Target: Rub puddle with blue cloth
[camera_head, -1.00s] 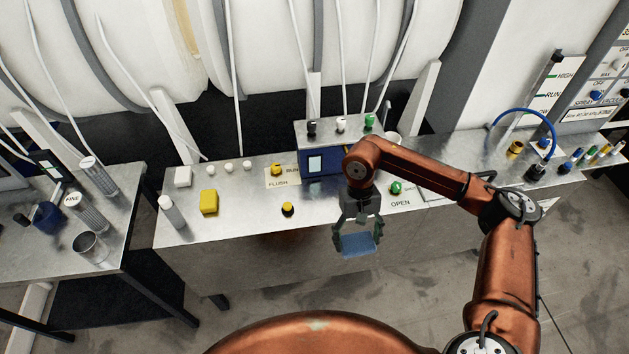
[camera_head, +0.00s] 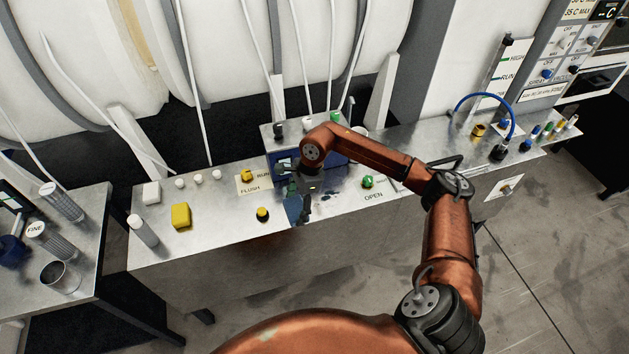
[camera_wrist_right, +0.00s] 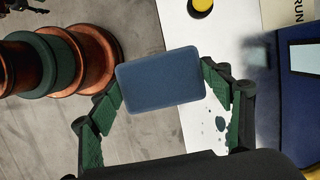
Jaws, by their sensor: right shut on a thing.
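My right gripper (camera_head: 302,200) is shut on the blue cloth (camera_head: 293,209), a flat pad seen nearly edge-on at the bench's front edge. In the right wrist view the cloth (camera_wrist_right: 160,82) spans between the two green-padded fingers of the gripper (camera_wrist_right: 163,88). The puddle shows as dark blue spots (camera_wrist_right: 220,124) on the bright bench top, beside the right finger in the wrist view. The gripper partly hides the puddle in the head view. I cannot tell whether the cloth touches the bench. My left gripper is not in view.
A metal bench (camera_head: 225,225) carries a yellow block (camera_head: 181,215), a yellow button (camera_head: 262,214), a green knob (camera_head: 367,181) and a blue box with a screen behind the gripper. A side table with metal cylinders (camera_head: 60,277) stands at left. The floor in front is clear.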

